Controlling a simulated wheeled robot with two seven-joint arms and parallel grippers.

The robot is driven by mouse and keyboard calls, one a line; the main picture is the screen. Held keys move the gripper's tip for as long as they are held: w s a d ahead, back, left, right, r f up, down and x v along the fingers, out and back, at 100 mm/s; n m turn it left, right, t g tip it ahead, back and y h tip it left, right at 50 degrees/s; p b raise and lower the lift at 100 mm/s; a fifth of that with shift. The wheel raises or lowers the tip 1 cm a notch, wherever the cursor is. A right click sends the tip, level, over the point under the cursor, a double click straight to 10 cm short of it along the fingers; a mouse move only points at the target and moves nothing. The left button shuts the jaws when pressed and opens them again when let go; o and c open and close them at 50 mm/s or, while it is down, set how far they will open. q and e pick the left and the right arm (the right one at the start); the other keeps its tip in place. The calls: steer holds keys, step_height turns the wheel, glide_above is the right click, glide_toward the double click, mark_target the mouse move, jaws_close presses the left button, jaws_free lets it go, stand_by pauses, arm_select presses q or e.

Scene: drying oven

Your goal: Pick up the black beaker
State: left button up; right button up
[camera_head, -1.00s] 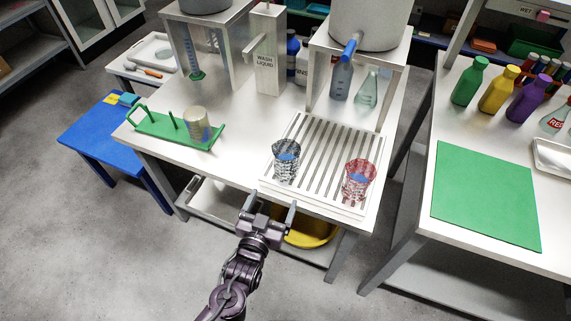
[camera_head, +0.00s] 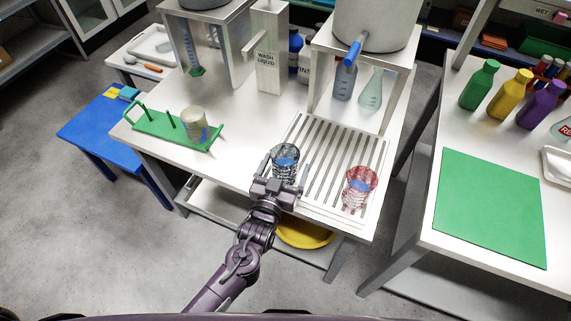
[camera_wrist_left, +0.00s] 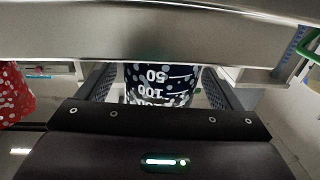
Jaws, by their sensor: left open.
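The black beaker (camera_head: 286,158) is clear with a dark speckled pattern and a blue patch. It stands upright at the left edge of the slatted drain tray (camera_head: 325,150). My left gripper (camera_head: 283,168) is open, with its fingers on either side of the beaker. In the left wrist view the beaker (camera_wrist_left: 160,84), with white dots and white volume marks, shows between the two fingers, with gaps beside it. The gripper hides its lower part in the head view. My right gripper is not in view.
A red-patterned beaker (camera_head: 358,188) stands to the right on the same tray. A green rack (camera_head: 160,127) with a beaker is at the left. A tank stand (camera_head: 400,85) rises behind the tray. A yellow basin (camera_head: 305,234) sits below the tabletop.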

arm_select(q)
steer(key=shift+x, duration=1.2)
steer(key=c, duration=1.2)
steer(key=shift+r, duration=0.2)
